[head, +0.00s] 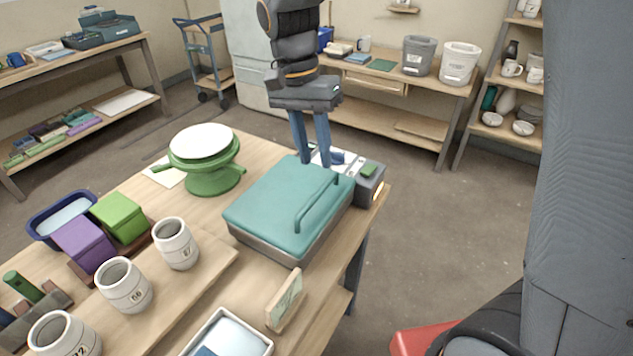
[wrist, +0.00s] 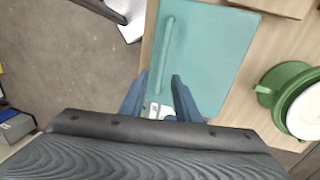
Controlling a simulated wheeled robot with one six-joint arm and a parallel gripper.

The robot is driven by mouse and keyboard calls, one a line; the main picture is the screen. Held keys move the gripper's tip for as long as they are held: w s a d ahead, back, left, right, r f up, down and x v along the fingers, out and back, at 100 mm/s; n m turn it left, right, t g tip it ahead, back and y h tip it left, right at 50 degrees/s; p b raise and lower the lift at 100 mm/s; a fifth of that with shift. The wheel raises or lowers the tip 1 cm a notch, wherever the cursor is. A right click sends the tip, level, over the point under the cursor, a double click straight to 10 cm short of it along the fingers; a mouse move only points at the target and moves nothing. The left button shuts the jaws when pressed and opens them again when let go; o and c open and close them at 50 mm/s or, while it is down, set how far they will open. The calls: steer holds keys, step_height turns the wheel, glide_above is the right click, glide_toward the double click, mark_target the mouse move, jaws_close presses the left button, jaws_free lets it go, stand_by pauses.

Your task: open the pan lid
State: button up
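The pan lid (head: 275,195) is a flat teal slab lying shut on a grey pan body (head: 262,247) on the table. A teal bar handle (head: 303,215) runs along its right side. The lid (wrist: 217,50) and handle (wrist: 165,50) also show in the wrist view. My gripper (head: 319,160) points down at the lid's far edge, by the handle's far end. Its blue fingers (wrist: 156,80) are apart, with nothing held. In the wrist view the handle's near end shows between them. I cannot tell how far above it they are.
A grey box with a green button (head: 369,171) adjoins the pan's far side. A green banding wheel (head: 205,160) stands to the left. White cups (head: 176,243), a small upright card (head: 286,300) and a tray (head: 228,335) are nearer.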

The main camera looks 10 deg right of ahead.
mark_target(319, 190)
steer(key=shift+s+d+f+p, duration=0.15)
steer(key=shift+f+p, duration=0.1)
steer(key=shift+f, duration=1)
steer(key=shift+s+d+f+p, duration=0.1)
steer(key=shift+f+p, duration=0.2)
steer(key=shift+f, duration=0.9)
steer(key=shift+s+d+f+p, duration=0.15)
steer(key=shift+f+p, duration=0.1)
steer(key=shift+f, duration=1)
steer(key=shift+a, duration=0.1)
jaws_close()
